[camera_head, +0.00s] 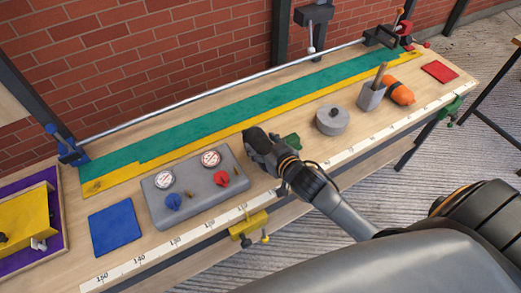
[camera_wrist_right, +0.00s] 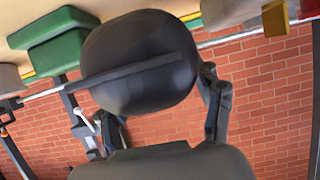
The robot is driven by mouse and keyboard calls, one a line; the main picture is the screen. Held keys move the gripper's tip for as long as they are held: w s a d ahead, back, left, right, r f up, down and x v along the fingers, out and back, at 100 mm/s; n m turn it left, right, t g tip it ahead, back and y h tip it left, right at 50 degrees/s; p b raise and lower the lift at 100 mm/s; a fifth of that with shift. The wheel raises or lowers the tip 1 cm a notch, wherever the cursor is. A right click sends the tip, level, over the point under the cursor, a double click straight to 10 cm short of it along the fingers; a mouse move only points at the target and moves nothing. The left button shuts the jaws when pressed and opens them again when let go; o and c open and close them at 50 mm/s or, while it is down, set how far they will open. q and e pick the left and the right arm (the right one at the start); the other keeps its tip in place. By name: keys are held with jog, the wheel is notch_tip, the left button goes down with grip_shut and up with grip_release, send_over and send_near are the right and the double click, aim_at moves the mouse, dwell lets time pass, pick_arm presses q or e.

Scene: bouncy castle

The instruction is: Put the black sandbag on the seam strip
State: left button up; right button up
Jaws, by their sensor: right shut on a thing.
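My right gripper (camera_head: 268,150) is over the workbench, just right of the grey gauge panel. In the right wrist view its fingers are shut on a rounded black sandbag (camera_wrist_right: 138,60) with a dark strap across it. In the head view the bag is hard to tell from the dark gripper. A long green strip (camera_head: 230,105) with a yellow strip (camera_head: 240,125) along its front edge lies along the back of the bench; which one is the seam strip I cannot tell. The gripper is in front of both. My left gripper is not in view.
The grey panel (camera_head: 190,205) has gauges and knobs. A blue square (camera_head: 117,229) lies left of it. A green block (camera_head: 291,141), grey round weight (camera_head: 332,119), grey holder (camera_head: 371,97), orange roll (camera_head: 399,90) and red square (camera_head: 440,71) stand rightward. A metal rod (camera_head: 220,90) runs behind the strips.

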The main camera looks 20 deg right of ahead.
aim_at(260, 150)
jog(key=shift+w+a, duration=0.2)
jog(key=shift+f, duration=1.65)
jog(key=shift+f, duration=0.15)
jog(key=o, duration=1.6)
jog(key=shift+f, duration=0.15)
jog(key=shift+o, duration=1)
jog(key=shift+s, duration=0.1)
